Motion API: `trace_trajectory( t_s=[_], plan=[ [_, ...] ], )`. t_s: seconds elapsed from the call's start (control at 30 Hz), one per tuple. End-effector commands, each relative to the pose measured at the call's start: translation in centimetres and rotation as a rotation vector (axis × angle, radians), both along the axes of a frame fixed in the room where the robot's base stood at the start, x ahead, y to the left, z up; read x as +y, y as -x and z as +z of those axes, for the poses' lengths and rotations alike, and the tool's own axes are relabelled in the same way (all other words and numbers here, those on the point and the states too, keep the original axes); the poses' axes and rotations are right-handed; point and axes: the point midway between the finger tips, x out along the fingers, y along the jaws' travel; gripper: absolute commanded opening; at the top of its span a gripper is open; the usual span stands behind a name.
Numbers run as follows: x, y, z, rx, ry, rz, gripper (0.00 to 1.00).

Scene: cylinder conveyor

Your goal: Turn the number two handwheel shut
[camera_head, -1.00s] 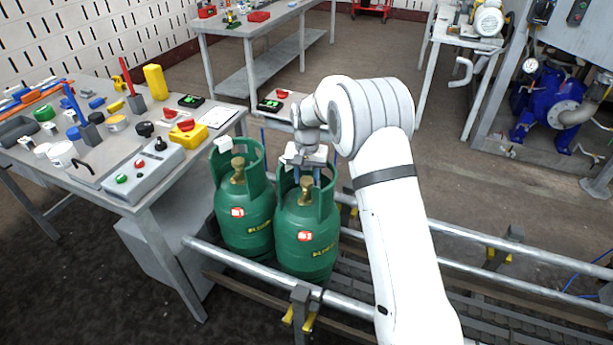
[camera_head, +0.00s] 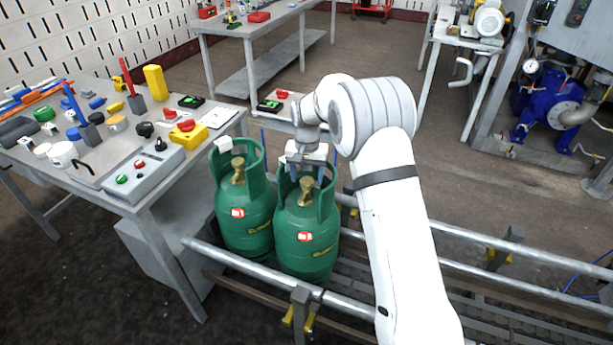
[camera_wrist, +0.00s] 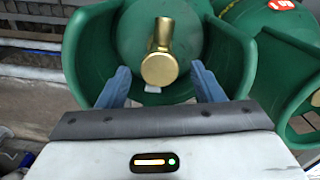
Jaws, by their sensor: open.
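Two green gas cylinders stand upright side by side on the conveyor. The right cylinder (camera_head: 306,235) has a brass valve (camera_head: 306,190) inside its collar; the left cylinder (camera_head: 243,210) has one too (camera_head: 238,170). My gripper (camera_head: 306,170) is over the right cylinder's collar. In the wrist view my gripper (camera_wrist: 160,88) is open, its two blue fingers apart on either side of the brass valve (camera_wrist: 160,62), within the green collar (camera_wrist: 88,55). The fingers do not appear to touch the valve. I cannot make out a number on either valve's handwheel.
The conveyor's steel rail (camera_head: 460,234) runs right from the cylinders. A cluttered workbench (camera_head: 150,200) stands close on the left, with a grey button box (camera_head: 145,175) near its edge. A blue pump (camera_head: 550,105) stands back right. Open floor lies behind the conveyor.

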Motion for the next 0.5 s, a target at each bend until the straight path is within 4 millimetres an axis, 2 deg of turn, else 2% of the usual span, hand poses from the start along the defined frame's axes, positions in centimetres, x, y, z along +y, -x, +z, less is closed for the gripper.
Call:
trace_trajectory(
  t_s=[0.3,0.5],
  plan=[
    [0.0,-0.1,5.4,-0.004,-0.002,0.0,0.6],
    [0.0,-0.1,7.0,-0.002,-0.001,-0.001,0.6]
  ],
)
